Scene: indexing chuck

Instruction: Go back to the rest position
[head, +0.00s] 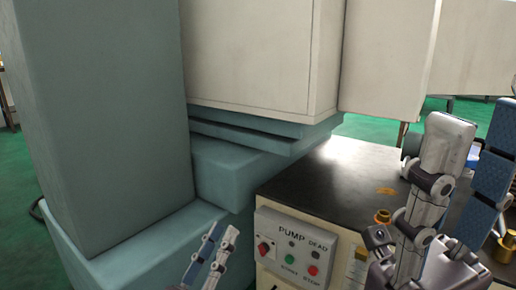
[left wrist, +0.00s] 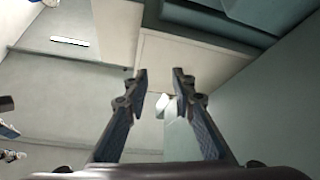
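My left gripper (head: 224,230) shows at the bottom of the head view, in front of the low blue-green block, and only its fingers are in frame. In the left wrist view my left gripper (left wrist: 160,74) has its two fingers apart with nothing between them. My right gripper (head: 478,115) is large at the right of the head view, with its fingers pointing up and apart. It holds nothing that I can see. It covers part of the dark bench top behind it. No chuck is recognisable in either view.
A tall blue-green column (head: 110,120) stands at the left, beside a white cabinet (head: 255,55). A pump control panel (head: 293,248) is on the bench front. Green floor (head: 375,128) shows behind.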

